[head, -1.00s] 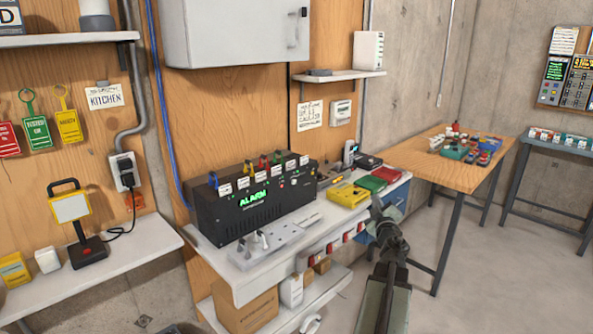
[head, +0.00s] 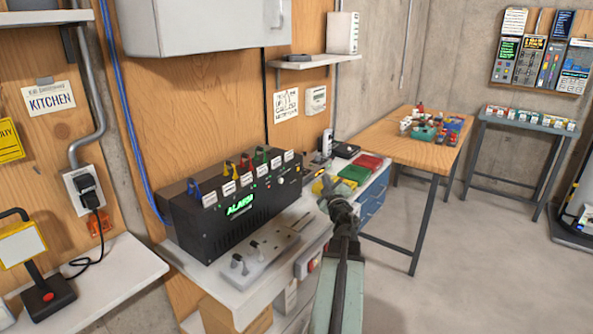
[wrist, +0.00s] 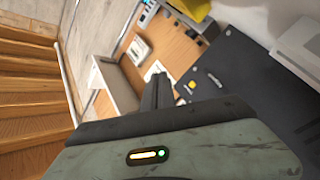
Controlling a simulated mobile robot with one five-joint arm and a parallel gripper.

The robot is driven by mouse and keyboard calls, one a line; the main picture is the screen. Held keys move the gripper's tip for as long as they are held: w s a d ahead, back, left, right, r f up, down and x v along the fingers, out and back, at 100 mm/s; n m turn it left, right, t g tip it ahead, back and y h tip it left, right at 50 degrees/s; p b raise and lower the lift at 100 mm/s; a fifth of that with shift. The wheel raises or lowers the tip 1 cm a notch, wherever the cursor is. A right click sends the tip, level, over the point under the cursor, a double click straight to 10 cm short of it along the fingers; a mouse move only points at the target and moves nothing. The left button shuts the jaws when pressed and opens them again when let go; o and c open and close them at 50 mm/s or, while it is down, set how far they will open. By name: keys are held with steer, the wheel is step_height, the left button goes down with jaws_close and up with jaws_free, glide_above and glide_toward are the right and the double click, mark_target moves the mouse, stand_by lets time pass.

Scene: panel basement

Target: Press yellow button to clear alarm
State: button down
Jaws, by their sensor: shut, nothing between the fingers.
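The black alarm box (head: 235,205) stands on the white bench, with green ALARM lettering lit on its front. Colored leads and white tags run along its upper face. Its small front controls are too small in the head view to tell a yellow one. In the wrist view a small yellow button (wrist: 192,85) shows on a dark panel (wrist: 235,80), just right of my finger tips. My gripper (head: 326,190) is shut and empty, in front of the bench to the right of the box; its fingers also show in the wrist view (wrist: 157,90). I see no contact with the button.
A power strip (head: 262,252) lies on the bench before the box. Yellow, green (head: 354,173) and red (head: 367,161) cases lie behind my gripper. A wooden table (head: 400,145) stands at the back right.

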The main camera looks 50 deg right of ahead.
steer(key=w, duration=0.8)
steer(key=shift+w, duration=0.25)
stand_by(1.8)
steer(key=shift+w, duration=0.4)
steer(key=shift+w, duration=0.35)
stand_by(0.6)
steer(key=shift+s, duration=0.75)
steer(key=shift+s, duration=0.1)
steer(key=s, duration=0.5)
